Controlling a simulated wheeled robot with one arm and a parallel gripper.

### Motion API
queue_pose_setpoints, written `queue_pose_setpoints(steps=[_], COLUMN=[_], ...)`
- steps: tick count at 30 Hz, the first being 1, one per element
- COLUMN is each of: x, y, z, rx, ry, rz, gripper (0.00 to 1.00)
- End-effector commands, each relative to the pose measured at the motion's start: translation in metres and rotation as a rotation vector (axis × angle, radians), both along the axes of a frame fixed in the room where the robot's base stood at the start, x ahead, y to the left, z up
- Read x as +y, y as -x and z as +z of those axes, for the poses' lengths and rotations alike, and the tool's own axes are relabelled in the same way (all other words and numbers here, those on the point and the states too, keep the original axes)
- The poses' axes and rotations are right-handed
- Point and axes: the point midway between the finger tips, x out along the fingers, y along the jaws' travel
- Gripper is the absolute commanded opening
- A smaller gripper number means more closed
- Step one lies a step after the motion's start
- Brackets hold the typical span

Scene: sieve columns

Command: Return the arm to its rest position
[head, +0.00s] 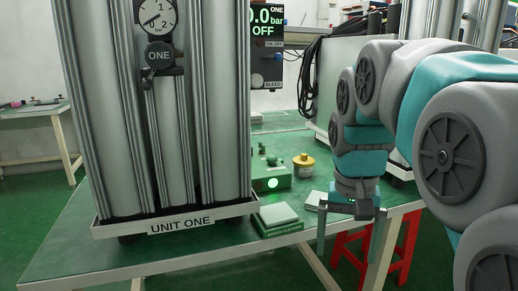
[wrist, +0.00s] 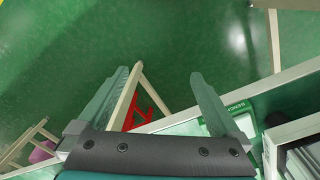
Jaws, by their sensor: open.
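My arm (head: 450,150) reaches in from the right of the head view and bends down. My gripper (head: 346,250) hangs with its fingers pointing down by the front edge of the green table (head: 190,248), right of the unit one column. It is open and empty. In the wrist view the gripper's two fingers (wrist: 160,78) stand wide apart, with green floor showing between and beyond them. Nothing is held between the fingers.
The unit one column (head: 165,120) with its gauge (head: 156,17) stands on the table at left. A red stool (head: 350,262) stands below.

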Motion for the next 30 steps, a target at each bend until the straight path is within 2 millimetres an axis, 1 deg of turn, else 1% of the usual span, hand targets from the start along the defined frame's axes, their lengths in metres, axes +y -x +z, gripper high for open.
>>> queue_pose_setpoints(steps=[1,8,9,11,12,15,18,22,30], x=[0.0,0.003,0.003,0.004,0.005,0.006,0.007,0.008,0.008], y=[0.018,0.085,0.098,0.116,0.13,0.159,0.183,0.2,0.2], z=[-0.014,-0.073,-0.084,-0.1,-0.111,-0.136,-0.155,-0.169,-0.169], rx=[0.023,0.082,0.095,0.108,0.12,0.142,0.162,0.172,0.172], ry=[-0.003,-0.02,-0.023,-0.029,-0.032,-0.041,-0.049,-0.055,-0.055], rz=[0.021,0.125,0.144,0.171,0.188,0.229,0.26,0.284,0.284], gripper=[1.0,1.0,1.0,1.0,1.0,1.0,1.0,1.0,1.0])
